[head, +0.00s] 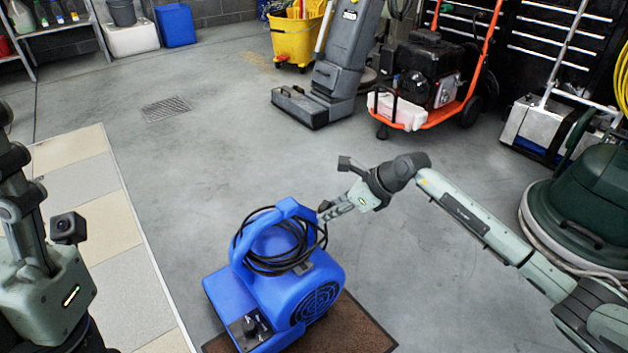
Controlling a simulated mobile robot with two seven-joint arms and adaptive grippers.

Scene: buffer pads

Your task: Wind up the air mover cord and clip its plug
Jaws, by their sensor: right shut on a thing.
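The blue air mover (275,290) stands at the lower middle of the head view. Its black cord (262,262) lies in several loops around the raised blue handle (290,209). My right gripper (324,212) reaches in from the right and is shut on the cord at the right side of the handle. The plug is hidden or too small to make out, and I cannot tell whether it is clipped. My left gripper (48,295) is at the lower left, apart from the air mover. Its fingers are not visible.
The air mover stands on a brown mat (350,328). A pale tiled platform (95,215) lies at left. A green floor machine (590,195) stands at right; an orange-framed machine (425,85), grey scrubber (335,70) and yellow bucket (297,38) stand behind. The middle floor is clear.

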